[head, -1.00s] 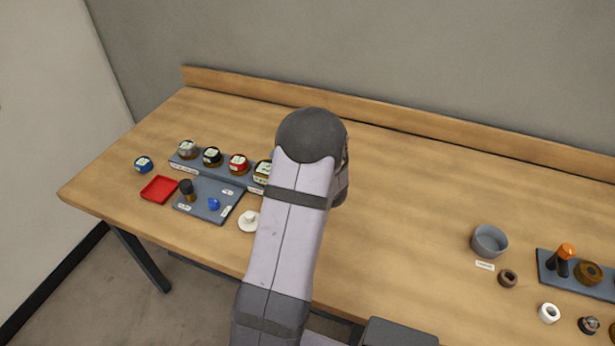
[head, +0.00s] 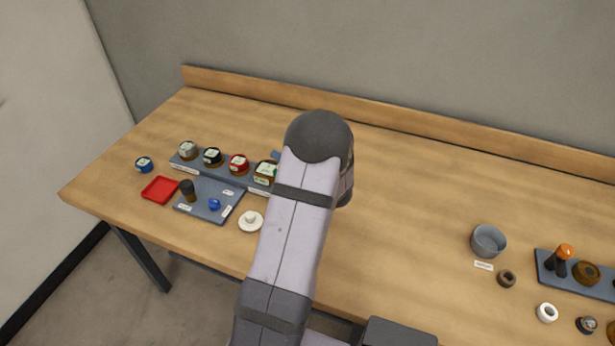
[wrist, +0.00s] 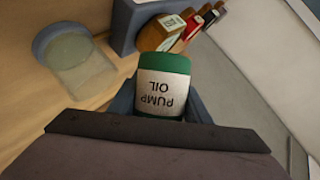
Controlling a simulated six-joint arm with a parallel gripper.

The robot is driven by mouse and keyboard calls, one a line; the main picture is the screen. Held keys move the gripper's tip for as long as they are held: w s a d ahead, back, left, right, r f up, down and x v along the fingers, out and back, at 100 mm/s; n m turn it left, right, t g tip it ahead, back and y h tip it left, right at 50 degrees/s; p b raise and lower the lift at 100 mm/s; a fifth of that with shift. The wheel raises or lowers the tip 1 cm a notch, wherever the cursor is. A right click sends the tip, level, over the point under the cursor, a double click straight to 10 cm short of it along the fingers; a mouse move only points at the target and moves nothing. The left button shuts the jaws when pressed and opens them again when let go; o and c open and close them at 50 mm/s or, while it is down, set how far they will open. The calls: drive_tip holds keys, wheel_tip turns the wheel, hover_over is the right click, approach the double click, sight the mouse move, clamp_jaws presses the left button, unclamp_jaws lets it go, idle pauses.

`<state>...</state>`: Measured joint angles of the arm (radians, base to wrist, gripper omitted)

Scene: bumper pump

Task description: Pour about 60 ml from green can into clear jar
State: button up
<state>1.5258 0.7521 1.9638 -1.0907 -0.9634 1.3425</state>
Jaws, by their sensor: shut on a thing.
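In the wrist view the green can (wrist: 164,63) has a pale label reading "PUMP OIL". My gripper (wrist: 160,100) is shut on it, with a jaw at each side of the can. The clear jar (wrist: 75,62) stands on the table to the upper left of the can in the wrist view, apart from it. The jar looks pale inside; I cannot tell whether it holds liquid. In the head view my arm hides the gripper, the can and the jar.
A grey rack (head: 188,166) holds several lidded jars, close by the can in the wrist view. Before it are a red tray (head: 160,189), a grey tray (head: 222,192) and a white lidded piece (head: 251,221). A grey bowl (head: 489,241) stands right. The table's middle is clear.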

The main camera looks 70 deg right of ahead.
drive_tip(key=shift+w+a+r+m+t+y+p, duration=0.15)
drive_tip(key=shift+r+m+t+y+p, duration=0.2)
drive_tip(key=shift+r+m, duration=0.35)
idle(1.2)
drive_tip(key=shift+w+a+t, duration=0.1)
drive_tip(key=shift+t, duration=0.15)
drive_tip(key=shift+r+m+y, duration=0.25)
drive_tip(key=shift+r+m, duration=0.05)
drive_tip(key=shift+m, duration=0.5)
idle(0.5)
wheel_tip(320, 180, down, 2)
drive_tip(key=n, duration=0.1)
drive_tip(key=n+g+h+b, duration=0.1)
drive_tip(key=n, duration=0.1)
drive_tip(key=shift+f+n+g, duration=0.25)
drive_tip(key=shift+n+g, duration=0.05)
idle(0.7)
